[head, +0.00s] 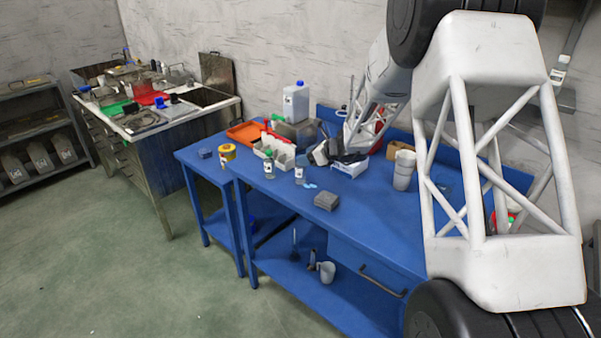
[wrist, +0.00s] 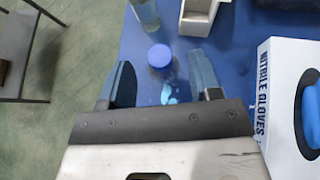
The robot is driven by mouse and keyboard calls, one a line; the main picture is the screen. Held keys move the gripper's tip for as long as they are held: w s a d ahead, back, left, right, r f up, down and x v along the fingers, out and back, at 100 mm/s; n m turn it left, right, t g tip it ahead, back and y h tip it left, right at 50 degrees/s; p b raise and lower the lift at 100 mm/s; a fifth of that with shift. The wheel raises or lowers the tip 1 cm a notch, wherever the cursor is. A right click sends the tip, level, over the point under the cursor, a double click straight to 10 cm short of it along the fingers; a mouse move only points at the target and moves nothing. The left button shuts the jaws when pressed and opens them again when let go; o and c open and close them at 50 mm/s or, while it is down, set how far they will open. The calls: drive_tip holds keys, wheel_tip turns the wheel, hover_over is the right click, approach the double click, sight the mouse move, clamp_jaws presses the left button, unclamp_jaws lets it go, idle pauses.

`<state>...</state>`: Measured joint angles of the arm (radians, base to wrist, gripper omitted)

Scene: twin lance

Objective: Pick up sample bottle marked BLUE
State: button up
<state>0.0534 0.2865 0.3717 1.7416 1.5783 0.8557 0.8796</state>
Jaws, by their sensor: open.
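A small clear bottle with a blue cap (wrist: 160,57) stands upright on the blue table in the wrist view, between the two fingers of my gripper (wrist: 161,76). The fingers are open, with visible gaps on both sides of the cap. The same bottle appears to be the one with a pale label in the head view (head: 299,176); I cannot read its marking. A second, greenish bottle (head: 269,166) stands to its left, and its lower part shows at the top of the wrist view (wrist: 146,13). In the head view my gripper (head: 319,154) is dark and small, beside the bottles.
A nitrile gloves box (wrist: 288,95) stands right of my gripper. A white divided holder (wrist: 199,17) is beyond the bottle. Pale blue spots (wrist: 168,94) lie on the table beside it. A grey block (head: 326,201) sits near the table's front edge, with bare table around it.

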drive_tip(key=shift+x, duration=1.15)
clamp_jaws()
